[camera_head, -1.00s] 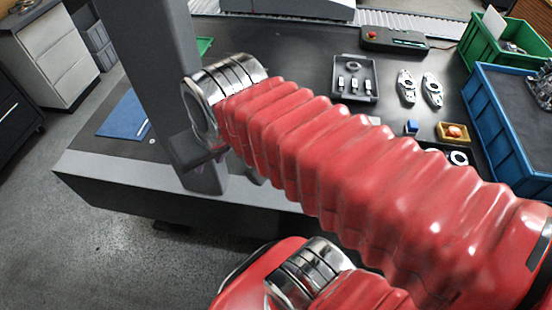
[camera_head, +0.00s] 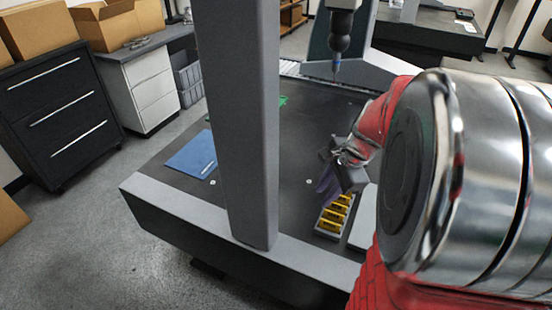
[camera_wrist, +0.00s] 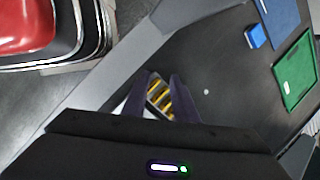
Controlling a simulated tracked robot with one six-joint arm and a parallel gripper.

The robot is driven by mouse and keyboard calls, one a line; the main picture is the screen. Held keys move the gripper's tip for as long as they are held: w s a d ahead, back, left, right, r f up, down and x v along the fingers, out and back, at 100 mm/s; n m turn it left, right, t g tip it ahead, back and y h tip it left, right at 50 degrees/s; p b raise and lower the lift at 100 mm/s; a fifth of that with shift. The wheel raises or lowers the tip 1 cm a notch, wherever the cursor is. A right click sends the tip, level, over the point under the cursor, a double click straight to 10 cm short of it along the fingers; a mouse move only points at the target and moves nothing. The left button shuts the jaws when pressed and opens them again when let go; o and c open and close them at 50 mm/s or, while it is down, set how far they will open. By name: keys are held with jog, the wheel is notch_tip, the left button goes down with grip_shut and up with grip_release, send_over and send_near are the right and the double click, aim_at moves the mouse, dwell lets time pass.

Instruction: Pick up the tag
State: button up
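I cannot make out for certain which thing is the tag. A flat green piece with a small white mark (camera_wrist: 300,70) lies on the dark table at the right of the wrist view; a bit of green (camera_head: 283,100) shows beside the column in the head view. My gripper (camera_head: 327,180) has purple fingers and hangs over the table by a tray of yellow pieces (camera_head: 334,214). In the wrist view the fingers (camera_wrist: 163,84) are apart with nothing seen held between them; the tray shows beyond them.
A grey gantry column (camera_head: 238,130) stands left of my gripper. A blue sheet (camera_head: 192,156) lies left of it, and a small blue block (camera_wrist: 255,37) shows in the wrist view. A probe (camera_head: 337,50) hangs above the back. The middle of the dark table looks clear.

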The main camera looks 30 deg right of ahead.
jog(key=s+d+f+m+y, duration=0.1)
jog(key=s+d+f+m, duration=0.1)
jog(key=d+f+m, duration=0.5)
jog(key=d+m, duration=0.1)
jog(key=d, duration=0.2)
jog(key=shift+s+d+t, duration=0.2)
jog(key=shift+d+t, duration=0.1)
jog(key=shift+a+f, duration=0.1)
jog(key=shift+f, duration=0.05)
send_over(331, 223)
jog(key=s+d, duration=0.2)
notch_tip(331, 223, down, 8)
jog(key=shift+w+r, duration=0.1)
jog(key=shift+r, duration=0.05)
jog(key=shift+a, duration=0.1)
jog(key=shift+x, duration=2.6)
jog(key=shift+a, duration=0.1)
jog(key=shift+c, duration=0.2)
grip_shut()
